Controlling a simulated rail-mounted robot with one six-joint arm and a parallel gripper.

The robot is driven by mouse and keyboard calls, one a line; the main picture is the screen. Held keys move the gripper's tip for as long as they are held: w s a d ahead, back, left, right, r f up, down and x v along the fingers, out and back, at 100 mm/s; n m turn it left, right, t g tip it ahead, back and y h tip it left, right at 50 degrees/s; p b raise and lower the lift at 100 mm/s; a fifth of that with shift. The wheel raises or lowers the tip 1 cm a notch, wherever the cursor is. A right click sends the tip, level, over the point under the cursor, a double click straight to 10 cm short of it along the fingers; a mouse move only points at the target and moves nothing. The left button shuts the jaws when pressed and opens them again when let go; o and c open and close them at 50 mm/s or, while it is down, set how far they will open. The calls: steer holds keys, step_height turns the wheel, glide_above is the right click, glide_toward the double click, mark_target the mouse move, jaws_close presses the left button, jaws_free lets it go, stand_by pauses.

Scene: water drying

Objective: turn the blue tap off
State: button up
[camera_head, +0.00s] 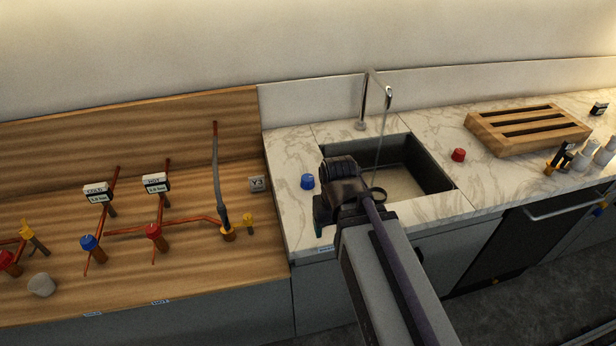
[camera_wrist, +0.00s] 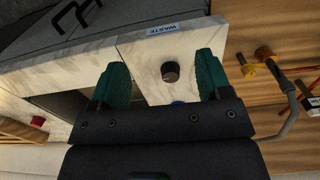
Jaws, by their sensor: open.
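A blue tap knob (camera_head: 307,181) stands on the marble counter left of the sink. A sliver of blue (camera_wrist: 178,102), apparently the same knob, shows in the wrist view, mostly hidden by the gripper body. My gripper (camera_wrist: 161,62) is open and empty, with teal fingers spread over the counter. In the head view a teal finger (camera_head: 320,214) shows just right of and nearer than the blue knob, not touching it. A dark round knob (camera_wrist: 171,72) lies between the fingers in the wrist view. The chrome faucet (camera_head: 364,100) has a thin stream falling into the sink.
A red knob (camera_head: 458,155) stands right of the sink (camera_head: 432,168). The wooden bench on the left bears copper pipes with another blue valve (camera_head: 88,242) and a red valve (camera_head: 153,231). A wooden rack (camera_head: 480,128) sits at the right.

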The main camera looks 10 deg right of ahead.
mark_target(308, 177)
steer(key=w+m, duration=0.1)
steer(key=w, duration=0.8)
steer(key=w+m, duration=0.1)
steer(key=w, duration=0.9)
steer(key=w+m, duration=0.1)
steer(key=w, duration=0.8)
steer(key=shift+w+a+r+m+p, duration=0.25)
steer(key=shift+r+m+p, duration=0.05)
steer(key=shift+p, duration=0.05)
steer(key=shift+s+m, duration=0.2)
steer(key=shift+m, duration=0.3)
steer(key=shift+s, duration=0.3)
step_height(308, 177, down, 11)
steer(key=b, duration=1.1)
steer(key=shift+r, duration=0.15)
steer(key=shift+c, duration=0.5)
